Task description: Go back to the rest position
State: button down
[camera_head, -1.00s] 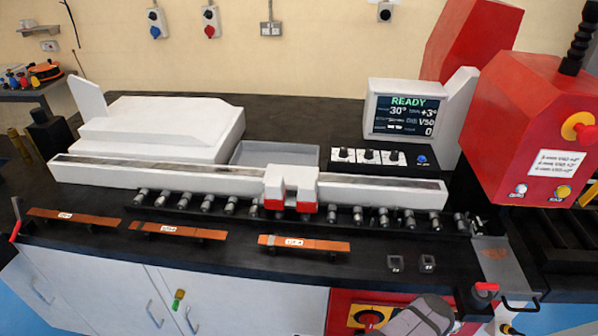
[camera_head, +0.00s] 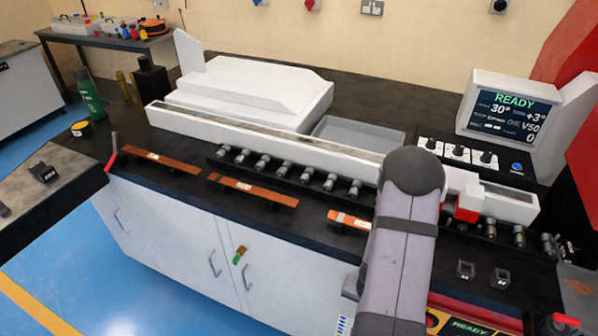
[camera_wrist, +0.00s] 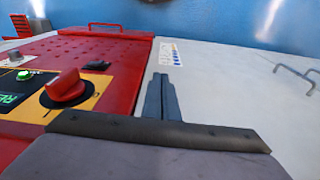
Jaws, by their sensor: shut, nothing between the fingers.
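My gripper (camera_wrist: 161,98) shows in the wrist view as two dark grey fingers, closed together with nothing between them. It is in front of the white cabinet front (camera_wrist: 225,75), just right of the red panel (camera_wrist: 85,55), and touches no object that I can see. In the head view my grey arm stands over the front right of the bench, and the gripper itself is out of sight. The arm hides part of the right copper bar (camera_head: 345,218) and part of the white rail (camera_head: 290,134).
The middle copper bar (camera_head: 250,190) and left copper bar (camera_head: 160,158) lie along the front of the black bench. The bender screen (camera_head: 512,107) reads READY. A red rotary switch (camera_wrist: 66,87) sticks out beside the gripper. Door handles (camera_wrist: 295,75) protrude at right.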

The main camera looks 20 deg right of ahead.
jog(key=w+a+r+n+y, duration=0.2)
jog(key=w+a+r+n, duration=0.15)
jog(key=a+r, duration=0.75)
jog(key=s+a+r+n+p, duration=0.1)
jog(key=s+a+r+n, duration=0.1)
jog(key=r, duration=0.4)
jog(key=s+a+r+n+g+p, duration=0.1)
jog(key=s+a+r+n, duration=0.2)
jog(key=a+r+n, duration=0.1)
jog(key=shift+s+a+r+h, duration=0.4)
jog(key=shift+a+r, duration=0.45)
jog(key=shift+r, duration=0.35)
jog(key=shift+w, duration=0.1)
